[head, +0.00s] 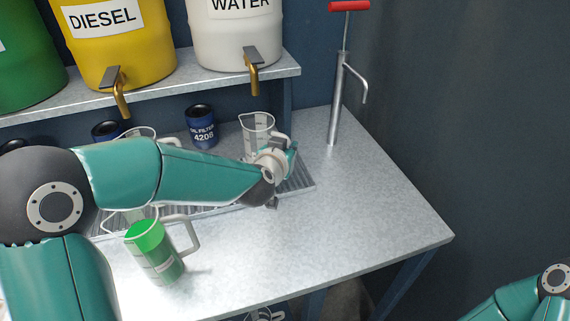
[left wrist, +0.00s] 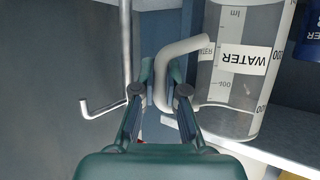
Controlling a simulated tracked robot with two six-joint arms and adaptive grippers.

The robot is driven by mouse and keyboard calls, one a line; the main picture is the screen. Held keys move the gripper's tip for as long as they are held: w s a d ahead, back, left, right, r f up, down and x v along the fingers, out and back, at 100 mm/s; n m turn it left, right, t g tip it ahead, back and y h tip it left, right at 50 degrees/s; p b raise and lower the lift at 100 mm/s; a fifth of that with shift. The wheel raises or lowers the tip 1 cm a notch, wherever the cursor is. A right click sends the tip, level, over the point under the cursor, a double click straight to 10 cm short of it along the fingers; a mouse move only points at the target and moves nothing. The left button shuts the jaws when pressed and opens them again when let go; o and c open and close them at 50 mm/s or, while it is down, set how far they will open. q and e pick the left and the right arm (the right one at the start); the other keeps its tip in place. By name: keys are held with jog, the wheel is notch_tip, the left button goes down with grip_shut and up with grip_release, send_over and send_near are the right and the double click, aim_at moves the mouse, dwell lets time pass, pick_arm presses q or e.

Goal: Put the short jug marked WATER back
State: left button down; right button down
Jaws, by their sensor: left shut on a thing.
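The clear jug marked WATER (head: 256,128) is upright at the right end of the grated drip tray (head: 300,180), under the white WATER barrel's tap. Its printed label and scale show in the left wrist view (left wrist: 240,66). My left gripper (head: 281,152) is shut on the jug's pale handle, which lies between the fingers (left wrist: 161,74) in the left wrist view. My forearm hides part of the tray, and I cannot tell whether the jug's base touches it. My right gripper is out of view; only part of that arm shows at lower right.
A jug of green liquid (head: 153,254) stands at the bench front. Another jug (head: 143,132) is partly hidden behind my arm. A blue oil filter can (head: 201,127) stands behind the tray. A red-handled pump (head: 338,100) rises at the back right. The bench's right side (head: 375,205) is clear.

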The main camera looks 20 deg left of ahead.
pick_arm(q)
jog(key=shift+f+b, duration=0.4)
jog(key=shift+f, duration=1.4)
jog(key=shift+f, duration=0.15)
jog(key=c, duration=1.2)
grip_release()
jog(key=shift+r, duration=0.2)
jog(key=v, duration=1.2)
jog(key=shift+s, duration=0.1)
